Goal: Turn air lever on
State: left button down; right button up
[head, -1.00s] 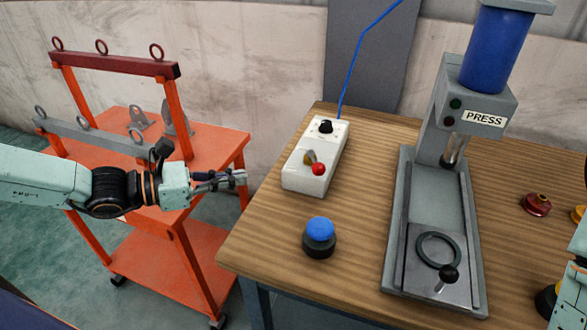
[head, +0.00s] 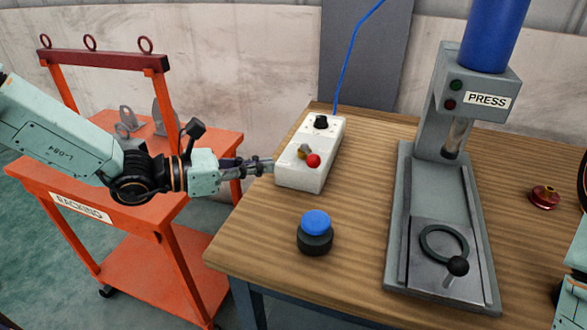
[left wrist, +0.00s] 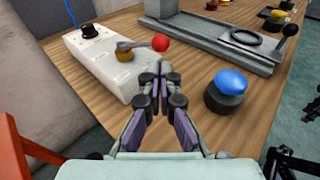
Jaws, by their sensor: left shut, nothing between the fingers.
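The air lever (head: 313,160) has a red ball knob and a brass pivot, and sits on top of a white box (head: 302,182) on the wooden table. In the left wrist view the lever (left wrist: 160,43) shows its grey arm reaching right from the brass pivot to the red knob. My left gripper (head: 270,166) is shut and empty, just left of the white box. In the left wrist view its fingertips (left wrist: 160,72) are together, below the red knob in the picture. My right gripper does not show; only part of the right arm is at the right edge.
A blue push button (head: 315,223) on a black base stands in front of the box. A grey press (head: 412,180) stands to the right. A blue hose (head: 343,70) rises behind the box. An orange cart (head: 150,268) stands left of the table.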

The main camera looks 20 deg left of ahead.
aim_at(307, 162)
pick_arm(q)
jog(key=shift+b+x, duration=1.1)
jog(key=shift+x, duration=2.45)
